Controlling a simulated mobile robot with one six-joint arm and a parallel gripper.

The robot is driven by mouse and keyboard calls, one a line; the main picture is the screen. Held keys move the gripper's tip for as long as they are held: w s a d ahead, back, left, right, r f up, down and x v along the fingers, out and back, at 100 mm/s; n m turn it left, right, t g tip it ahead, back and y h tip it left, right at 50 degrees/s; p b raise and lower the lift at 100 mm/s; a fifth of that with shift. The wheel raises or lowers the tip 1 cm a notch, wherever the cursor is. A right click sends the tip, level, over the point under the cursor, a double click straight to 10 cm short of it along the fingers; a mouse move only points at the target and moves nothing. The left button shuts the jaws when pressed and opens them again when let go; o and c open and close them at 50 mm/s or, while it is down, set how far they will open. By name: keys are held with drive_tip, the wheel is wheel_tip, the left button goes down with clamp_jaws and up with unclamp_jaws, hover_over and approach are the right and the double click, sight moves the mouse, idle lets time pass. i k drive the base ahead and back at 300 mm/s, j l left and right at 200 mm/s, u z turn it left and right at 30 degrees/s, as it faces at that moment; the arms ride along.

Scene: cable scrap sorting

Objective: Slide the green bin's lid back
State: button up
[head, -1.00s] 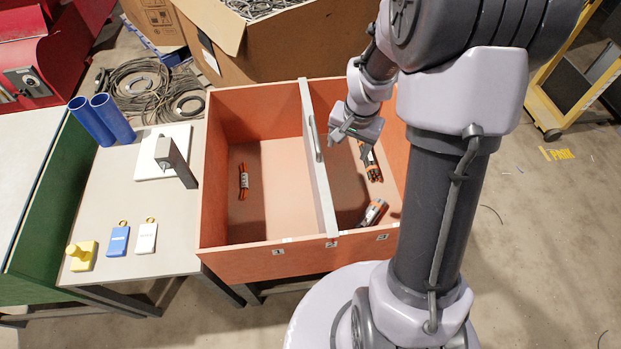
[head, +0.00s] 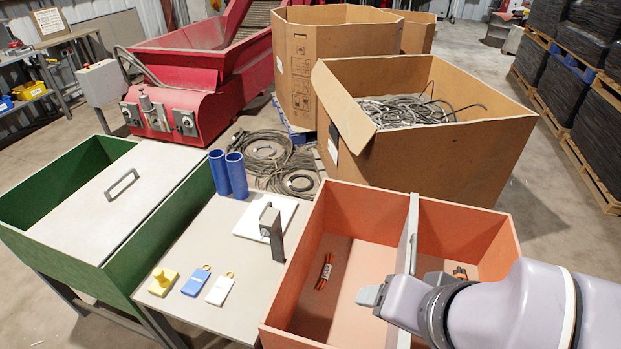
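The green bin (head: 141,294) stands at the left on a dark frame. Its pale grey sliding lid (head: 90,222) with a metal bar handle (head: 122,185) covers the near and middle part. The far left part of the bin is uncovered and its inside shows. My gripper (head: 370,296) is at the lower right, over the orange bin and far from the lid. Only a grey end part of it shows, and I cannot tell whether its fingers are open or shut.
The orange bin (head: 308,262) has a grey divider and holds cable bundles. Cartons and a red machine stand behind.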

sight(91, 224)
drive_tip(key=u, duration=1.55)
drive_tip(key=i+j+z, duration=0.25)
drive_tip(key=i, duration=0.25)
drive_tip(key=i+j+z, duration=0.3)
drive_tip(key=i+j, duration=0.15)
drive_tip(key=j, duration=0.1)
